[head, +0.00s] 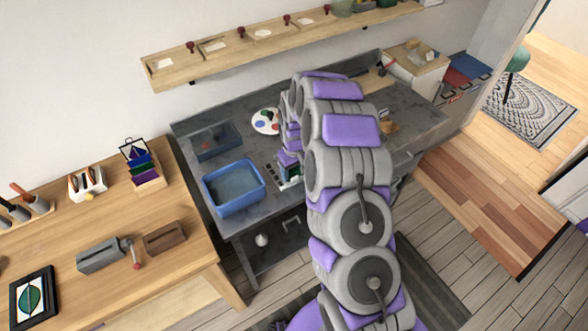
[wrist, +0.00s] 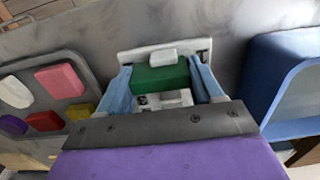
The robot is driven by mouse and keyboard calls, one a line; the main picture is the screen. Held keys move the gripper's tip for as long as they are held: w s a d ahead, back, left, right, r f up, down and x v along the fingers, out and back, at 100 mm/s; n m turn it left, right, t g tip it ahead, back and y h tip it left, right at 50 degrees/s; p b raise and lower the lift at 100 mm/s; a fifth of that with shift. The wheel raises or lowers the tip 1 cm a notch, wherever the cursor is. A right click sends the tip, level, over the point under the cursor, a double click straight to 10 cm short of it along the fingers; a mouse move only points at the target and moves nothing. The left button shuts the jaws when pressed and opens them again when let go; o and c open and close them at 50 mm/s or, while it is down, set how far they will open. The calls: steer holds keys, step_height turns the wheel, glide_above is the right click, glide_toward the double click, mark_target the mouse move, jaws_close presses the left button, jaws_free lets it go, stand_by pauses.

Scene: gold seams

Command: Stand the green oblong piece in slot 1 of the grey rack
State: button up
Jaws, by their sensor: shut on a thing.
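The green oblong piece (wrist: 160,76) is between the two blue fingers of my gripper (wrist: 163,88) in the wrist view. My gripper is shut on it. A pale grey-white fitting (wrist: 124,58) with a small raised block lies just beyond the piece; I cannot tell if it is the grey rack or if the piece touches it. In the head view my gripper (head: 289,168) is low over the dark workbench, right of the blue tub, and mostly hidden by my arm. Slot 1 cannot be made out in either view.
The blue tub (head: 262,183) stands close to my gripper; its wall also shows in the wrist view (wrist: 262,75). A grey tray (wrist: 72,88) with several coloured pieces is at the wrist view's left. A wooden table (head: 190,245) and a wall shelf (head: 215,66) flank the workbench.

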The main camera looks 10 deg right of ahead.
steer(key=shift+f, duration=0.2)
steer(key=o, duration=1.2)
steer(key=shift+r, duration=0.1)
steer(key=shift+r+p, duration=1.3)
steer(key=shift+r, duration=2.15)
steer(key=shift+r, duration=0.1)
